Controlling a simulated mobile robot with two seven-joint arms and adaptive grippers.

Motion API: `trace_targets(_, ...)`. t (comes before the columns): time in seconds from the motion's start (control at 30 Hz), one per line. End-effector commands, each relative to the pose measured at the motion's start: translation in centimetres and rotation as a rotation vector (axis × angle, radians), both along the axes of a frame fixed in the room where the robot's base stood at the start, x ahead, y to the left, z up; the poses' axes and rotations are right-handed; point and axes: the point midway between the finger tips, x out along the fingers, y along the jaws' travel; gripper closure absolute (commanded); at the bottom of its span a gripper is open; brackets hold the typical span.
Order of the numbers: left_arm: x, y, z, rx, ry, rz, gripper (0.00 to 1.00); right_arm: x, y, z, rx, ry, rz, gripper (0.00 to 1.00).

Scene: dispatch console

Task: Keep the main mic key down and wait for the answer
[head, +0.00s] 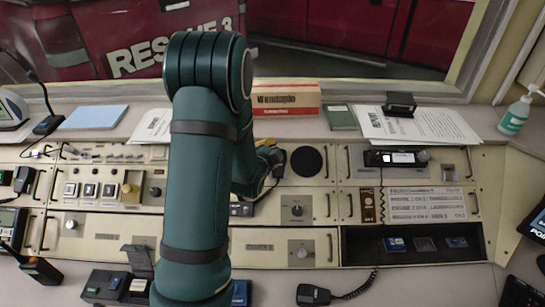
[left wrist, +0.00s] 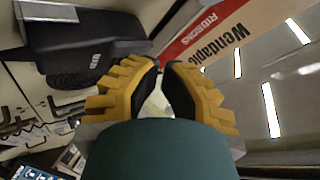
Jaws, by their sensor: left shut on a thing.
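My left gripper (head: 266,158), with yellow and black fingers, is low over the middle of the console, partly hidden behind my green arm. A black piece of the main mic (head: 278,158) shows right beside its fingers, with a thin dark stem or cord curving down from it. In the left wrist view a large black body with a small pale label, seemingly the mic (left wrist: 95,52), lies just left of the fingertips (left wrist: 161,72). The fingers are closed together on it; the exact contact and the key are hidden. My right gripper is not in view.
A red-and-white box (head: 286,99) stands behind the gripper. A round black speaker (head: 306,161) is set in the panel to its right. A gooseneck mic (head: 47,124) stands at left. A hand mic with coiled cord (head: 313,294) lies on the front desk.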

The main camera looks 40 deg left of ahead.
Motion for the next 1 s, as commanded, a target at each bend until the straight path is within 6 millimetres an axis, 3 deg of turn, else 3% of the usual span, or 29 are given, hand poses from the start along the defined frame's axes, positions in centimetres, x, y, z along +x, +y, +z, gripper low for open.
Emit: trace_targets(1.0, 0.26, 0.23, -0.52, 0.0, 0.0, 0.0, 1.0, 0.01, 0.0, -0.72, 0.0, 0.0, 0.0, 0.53)
